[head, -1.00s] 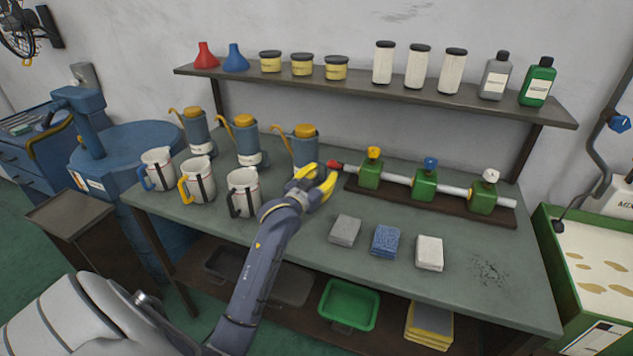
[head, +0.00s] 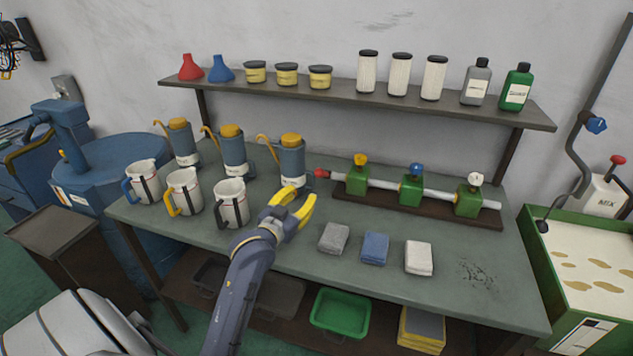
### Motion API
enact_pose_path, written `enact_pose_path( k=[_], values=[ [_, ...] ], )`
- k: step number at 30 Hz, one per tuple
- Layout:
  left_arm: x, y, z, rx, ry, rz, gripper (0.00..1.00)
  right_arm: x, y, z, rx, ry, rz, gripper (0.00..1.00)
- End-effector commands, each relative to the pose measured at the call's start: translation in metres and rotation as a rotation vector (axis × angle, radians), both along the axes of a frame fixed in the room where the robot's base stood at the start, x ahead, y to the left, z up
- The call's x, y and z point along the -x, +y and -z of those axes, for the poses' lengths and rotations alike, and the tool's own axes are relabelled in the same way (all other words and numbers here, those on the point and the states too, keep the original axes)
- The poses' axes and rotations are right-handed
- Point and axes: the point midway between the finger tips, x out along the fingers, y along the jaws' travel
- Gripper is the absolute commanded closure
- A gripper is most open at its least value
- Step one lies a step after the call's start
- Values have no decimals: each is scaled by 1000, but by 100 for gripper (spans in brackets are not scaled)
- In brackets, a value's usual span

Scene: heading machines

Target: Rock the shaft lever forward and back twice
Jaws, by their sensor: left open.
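I cannot tell for sure which part is the shaft lever. A red-knobbed lever (head: 616,163) stands on a white box marked MIX (head: 604,194) at the right edge. A grey bent shaft with a blue knob (head: 596,125) rises beside it. My left gripper (head: 298,207) is open and empty over the bench, apart from the red tip and well left of the MIX box. My right gripper is out of view.
The bench (head: 300,260) holds mugs (head: 232,204), blue canisters (head: 233,150) and sponges (head: 375,248) around my left gripper. A shelf (head: 350,100) with bottles and jars runs behind. A green-framed tank (head: 590,265) stands at the right.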

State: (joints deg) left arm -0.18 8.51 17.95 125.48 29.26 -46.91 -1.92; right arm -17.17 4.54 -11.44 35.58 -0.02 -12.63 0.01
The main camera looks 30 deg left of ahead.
Motion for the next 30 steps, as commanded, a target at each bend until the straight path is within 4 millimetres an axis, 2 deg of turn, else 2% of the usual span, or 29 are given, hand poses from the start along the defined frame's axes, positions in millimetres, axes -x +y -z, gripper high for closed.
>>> enact_pose_path(
  k=[1,5,10,14,30],
  values=[
    [11,2,4,2,-10,-5,62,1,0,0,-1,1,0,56],
    [29,7,6,-6,-35,-17,62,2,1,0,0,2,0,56],
    [26,12,6,-11,-46,-23,62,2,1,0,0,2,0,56],
    [7,14,5,-10,-47,-22,62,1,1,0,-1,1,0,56],
    [-89,29,5,-10,-46,-22,62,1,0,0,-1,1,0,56]
  ],
)
